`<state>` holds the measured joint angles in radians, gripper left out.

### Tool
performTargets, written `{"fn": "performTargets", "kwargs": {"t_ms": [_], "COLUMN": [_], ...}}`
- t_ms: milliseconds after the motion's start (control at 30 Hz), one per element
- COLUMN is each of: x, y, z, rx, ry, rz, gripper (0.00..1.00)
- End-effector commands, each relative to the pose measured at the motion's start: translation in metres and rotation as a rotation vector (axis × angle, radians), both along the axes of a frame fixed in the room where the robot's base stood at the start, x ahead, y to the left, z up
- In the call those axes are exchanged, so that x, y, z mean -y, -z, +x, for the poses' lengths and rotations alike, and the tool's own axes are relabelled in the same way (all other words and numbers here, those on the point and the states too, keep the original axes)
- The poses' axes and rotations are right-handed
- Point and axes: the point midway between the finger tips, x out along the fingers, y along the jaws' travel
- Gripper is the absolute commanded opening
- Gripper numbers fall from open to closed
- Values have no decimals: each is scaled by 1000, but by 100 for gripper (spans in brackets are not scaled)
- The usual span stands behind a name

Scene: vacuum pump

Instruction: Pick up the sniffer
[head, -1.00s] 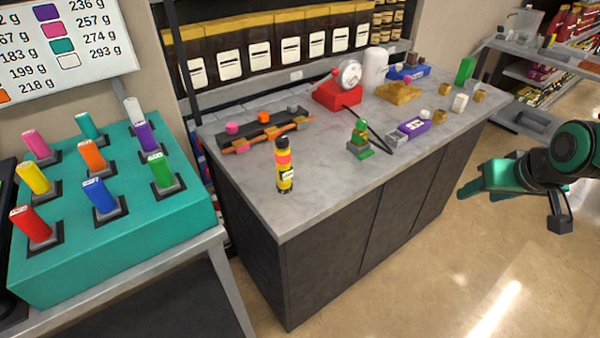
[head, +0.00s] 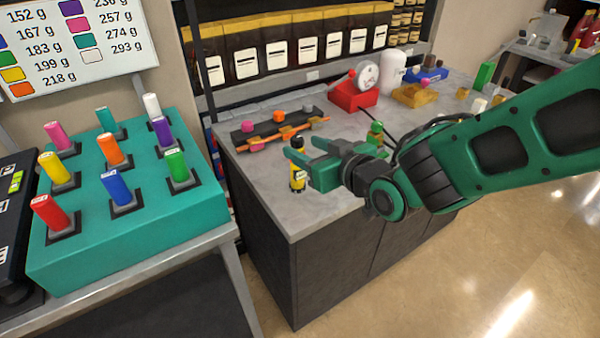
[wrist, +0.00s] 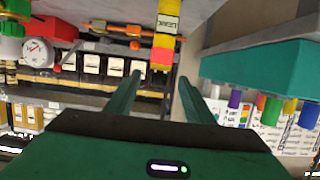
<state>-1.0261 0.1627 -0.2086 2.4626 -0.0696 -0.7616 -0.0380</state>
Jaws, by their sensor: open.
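The sniffer is a yellow, red and black cylinder standing upright near the left front corner of the grey worktop. In the head view the sniffer (head: 298,183) is partly hidden by my gripper (head: 303,147), which reaches in from the right at the height of its upper part. In the wrist view, which is upside down, the sniffer (wrist: 166,28) shows a "LEAK" label, and its black top lies in line with the gap between my fingertips (wrist: 160,76). My gripper is open and empty. I cannot tell the exact distance left between them.
Left of the worktop (head: 275,212) stands a teal block (head: 130,240) with several coloured sticks. Behind the sniffer is a dark rail (head: 265,128) with an orange bar. A red gauge unit (head: 352,95) stands farther back. A green-topped item (head: 375,134) is close behind my gripper.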

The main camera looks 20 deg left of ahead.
Motion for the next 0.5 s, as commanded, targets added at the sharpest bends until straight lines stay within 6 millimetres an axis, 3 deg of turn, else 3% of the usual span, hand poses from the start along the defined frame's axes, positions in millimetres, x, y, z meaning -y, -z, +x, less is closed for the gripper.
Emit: {"fn": "performTargets", "kwargs": {"t_ms": [500], "x": [-35], "y": [16], "z": [30], "rx": [-1], "ry": [0], "rz": [-2], "gripper": [48]}}
